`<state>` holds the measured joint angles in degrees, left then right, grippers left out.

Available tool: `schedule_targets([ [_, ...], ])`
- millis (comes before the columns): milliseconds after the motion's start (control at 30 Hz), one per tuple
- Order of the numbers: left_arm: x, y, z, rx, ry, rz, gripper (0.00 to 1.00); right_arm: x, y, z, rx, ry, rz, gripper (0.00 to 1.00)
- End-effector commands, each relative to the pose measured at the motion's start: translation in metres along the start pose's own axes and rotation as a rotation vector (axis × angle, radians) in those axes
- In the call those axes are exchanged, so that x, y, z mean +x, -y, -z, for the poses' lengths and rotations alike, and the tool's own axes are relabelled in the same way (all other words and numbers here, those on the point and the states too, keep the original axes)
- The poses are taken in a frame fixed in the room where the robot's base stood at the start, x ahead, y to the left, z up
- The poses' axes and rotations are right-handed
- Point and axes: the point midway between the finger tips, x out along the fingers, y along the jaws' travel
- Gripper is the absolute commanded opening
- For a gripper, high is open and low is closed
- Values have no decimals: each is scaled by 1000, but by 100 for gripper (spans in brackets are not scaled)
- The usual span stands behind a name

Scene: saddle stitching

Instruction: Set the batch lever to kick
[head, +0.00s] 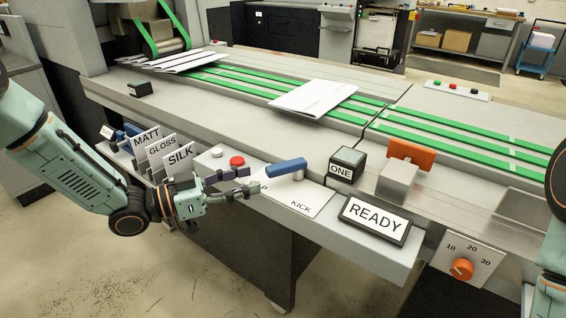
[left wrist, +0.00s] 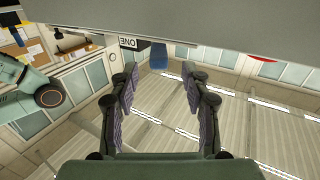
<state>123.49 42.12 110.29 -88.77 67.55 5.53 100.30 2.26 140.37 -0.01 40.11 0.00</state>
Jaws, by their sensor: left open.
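The batch lever has a blue handle (head: 286,168) above a white label plate (head: 312,208) on the machine's front ledge. KICK is printed at the plate's right end. The word at the left is mostly hidden by my gripper, with only a last letter showing. The handle lies nearer the left, partly hidden word than KICK. My left gripper (head: 250,181) is open and empty, just left of the handle. In the left wrist view the handle (left wrist: 159,56) shows beyond and between the open fingers (left wrist: 159,80), apparently apart from them. My right gripper is out of view.
A red button (head: 237,160) and a white button sit left of the lever. MATT, GLOSS and SILK cards (head: 180,155) stand further left. A READY sign (head: 375,219) and a ONE block (head: 347,163) stand to the right. An orange dial (head: 461,269) is lower right.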

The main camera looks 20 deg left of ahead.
Motion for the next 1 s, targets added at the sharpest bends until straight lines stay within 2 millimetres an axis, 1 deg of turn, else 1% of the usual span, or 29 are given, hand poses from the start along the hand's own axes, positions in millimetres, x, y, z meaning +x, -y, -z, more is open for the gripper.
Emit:
schedule_targets([
  [133, -2, -2, 3, 11, -10, -6, 47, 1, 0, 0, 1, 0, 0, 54],
  [267, 4, -4, 2, 11, -8, -6, 47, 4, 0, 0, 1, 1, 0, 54],
  [700, 58, -4, 2, 13, -7, -8, 47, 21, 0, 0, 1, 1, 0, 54],
  [833, 70, -3, 2, 11, -8, -7, 47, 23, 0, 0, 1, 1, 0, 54],
  [1000, 77, -2, 3, 11, -9, -7, 47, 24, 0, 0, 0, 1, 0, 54],
])
